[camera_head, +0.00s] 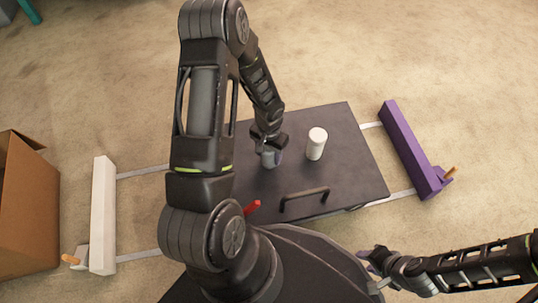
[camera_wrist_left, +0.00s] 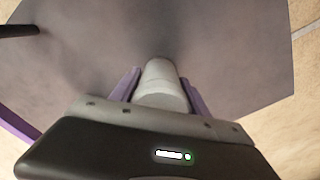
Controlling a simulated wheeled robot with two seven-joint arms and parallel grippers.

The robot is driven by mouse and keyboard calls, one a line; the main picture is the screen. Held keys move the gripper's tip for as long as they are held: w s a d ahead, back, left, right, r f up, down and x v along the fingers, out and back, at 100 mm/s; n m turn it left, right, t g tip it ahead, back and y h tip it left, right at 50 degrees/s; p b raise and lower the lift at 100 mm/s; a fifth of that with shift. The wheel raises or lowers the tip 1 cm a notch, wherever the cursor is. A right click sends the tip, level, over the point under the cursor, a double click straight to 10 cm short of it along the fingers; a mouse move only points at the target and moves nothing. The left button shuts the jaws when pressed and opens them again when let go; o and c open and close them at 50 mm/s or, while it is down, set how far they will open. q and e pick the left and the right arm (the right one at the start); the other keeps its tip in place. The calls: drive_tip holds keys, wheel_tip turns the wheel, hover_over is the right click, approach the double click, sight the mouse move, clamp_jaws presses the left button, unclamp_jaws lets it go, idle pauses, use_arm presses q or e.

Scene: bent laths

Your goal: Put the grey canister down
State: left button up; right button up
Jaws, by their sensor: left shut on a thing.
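The grey canister (camera_head: 267,160) is between the jaws of my left gripper (camera_head: 269,154), over the dark board (camera_head: 350,178). In the left wrist view the canister (camera_wrist_left: 160,88) sits between the two purple fingers of my left gripper (camera_wrist_left: 160,92), which is shut on it. I cannot tell whether its base touches the board. My right gripper (camera_head: 368,270) is at the lower right, beyond the board's near edge. Its fingers look spread and empty.
A white canister (camera_head: 316,144) stands on the board just right of the grey one. A black handle (camera_head: 304,198) and a red piece (camera_head: 252,207) are nearer. A white bar (camera_head: 103,215) and a purple bar (camera_head: 410,147) flank the board. A cardboard box (camera_head: 28,205) is at left.

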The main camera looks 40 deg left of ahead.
use_arm(q)
drive_tip(key=shift+f, duration=0.2)
drive_tip(key=o, duration=1.6)
drive_tip(key=shift+r, duration=0.1)
wheel_tip(320, 180, up, 12)
drive_tip(key=p, duration=0.5)
